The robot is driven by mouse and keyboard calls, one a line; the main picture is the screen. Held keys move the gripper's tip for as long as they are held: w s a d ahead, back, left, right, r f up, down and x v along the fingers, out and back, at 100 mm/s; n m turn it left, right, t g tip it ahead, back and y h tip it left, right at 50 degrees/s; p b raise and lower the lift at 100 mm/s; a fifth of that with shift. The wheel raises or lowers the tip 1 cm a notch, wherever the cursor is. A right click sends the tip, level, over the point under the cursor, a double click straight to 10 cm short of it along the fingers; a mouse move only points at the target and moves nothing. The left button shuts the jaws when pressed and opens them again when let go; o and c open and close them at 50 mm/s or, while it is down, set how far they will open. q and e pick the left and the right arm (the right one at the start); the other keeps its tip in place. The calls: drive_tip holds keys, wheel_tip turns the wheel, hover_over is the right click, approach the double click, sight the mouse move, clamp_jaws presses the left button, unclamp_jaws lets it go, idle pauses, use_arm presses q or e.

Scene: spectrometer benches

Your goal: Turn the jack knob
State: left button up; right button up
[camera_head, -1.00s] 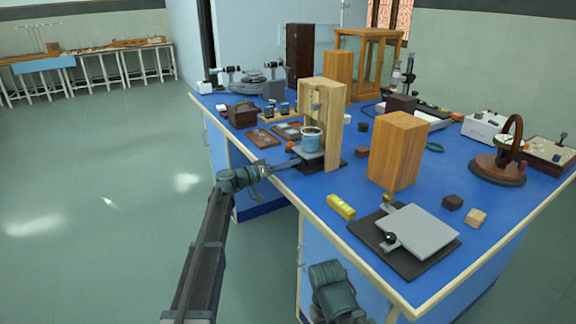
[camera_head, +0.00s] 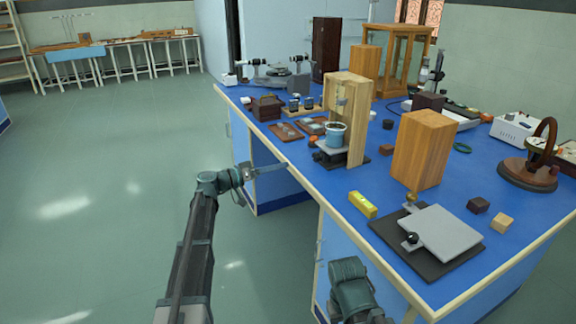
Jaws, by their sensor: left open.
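A small jack (camera_head: 331,147) stands near the table's left edge under a wooden frame. A light blue cup (camera_head: 336,134) rests on its plate. A small dark knob (camera_head: 318,157) seems to show at its front left; its detail is too small to tell. A larger jack with a grey plate (camera_head: 446,234), a dark base and a black knob (camera_head: 412,237) lies at the near right. My left gripper (camera_head: 284,166) is open, just off the table's edge, pointing right towards the small jack, with a gap between them. My right gripper is out of view; only part of my right arm shows.
A yellow block (camera_head: 362,204) lies near the front edge, left of the larger jack. A tall wooden block (camera_head: 422,150) stands behind it. Flat trays (camera_head: 286,131) lie left of the wooden frame. Open floor is at left.

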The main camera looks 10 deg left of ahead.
sight(314, 157)
use_arm(q)
drive_tip(key=shift+s+a, duration=0.25)
drive_tip(key=shift+a, duration=0.1)
drive_tip(key=w+d+m, duration=0.1)
drive_tip(key=w+d, duration=0.1)
drive_tip(key=d, duration=0.2)
drive_tip(key=w+d+m, duration=0.2)
drive_tip(key=w+d, duration=0.1)
drive_tip(key=w+d+m, duration=0.1)
drive_tip(key=w+d, duration=0.2)
drive_tip(key=d, duration=0.1)
drive_tip(key=shift+w+d+r+m, duration=0.1)
drive_tip(key=shift+w+d+m, duration=0.1)
drive_tip(key=shift+d+m, duration=0.1)
idle(0.3)
clamp_jaws()
idle(0.4)
